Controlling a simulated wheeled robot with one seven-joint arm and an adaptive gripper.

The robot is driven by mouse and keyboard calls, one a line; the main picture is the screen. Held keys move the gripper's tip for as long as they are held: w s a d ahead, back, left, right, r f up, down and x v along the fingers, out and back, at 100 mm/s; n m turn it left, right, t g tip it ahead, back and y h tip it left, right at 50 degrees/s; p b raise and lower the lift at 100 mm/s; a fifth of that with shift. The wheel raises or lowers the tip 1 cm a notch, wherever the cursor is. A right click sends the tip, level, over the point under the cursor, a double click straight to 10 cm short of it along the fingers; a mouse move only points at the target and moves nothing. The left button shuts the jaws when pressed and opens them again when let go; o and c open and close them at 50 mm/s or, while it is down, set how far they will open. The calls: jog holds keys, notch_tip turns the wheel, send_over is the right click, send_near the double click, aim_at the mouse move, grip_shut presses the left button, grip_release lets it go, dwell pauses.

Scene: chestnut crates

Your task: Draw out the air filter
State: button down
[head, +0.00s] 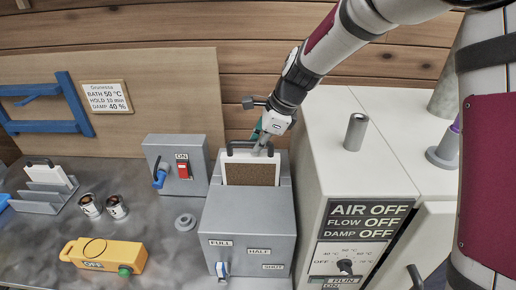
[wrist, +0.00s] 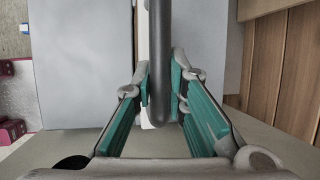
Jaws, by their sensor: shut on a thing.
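The air filter (head: 252,174) is a brown panel in a light frame with a dark handle (head: 248,145) along its top. It stands upright in the top of a grey box (head: 248,222), its upper part showing and its lower part hidden inside. My gripper (head: 262,140) reaches down to the handle from above. In the wrist view the dark handle bar (wrist: 160,70) runs between the green finger pads of my gripper (wrist: 160,90), which is shut on it.
A tall white cabinet (head: 330,150) with an "AIR OFF, FLOW OFF, DAMP OFF" panel (head: 362,219) stands close on the right. A grey switch box (head: 177,160) is to the left. A yellow device (head: 104,255), metal cups (head: 90,206) and a rack (head: 44,193) are further left on the bench.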

jog(key=shift+r+p, duration=0.85)
jog(key=shift+r, duration=2.1)
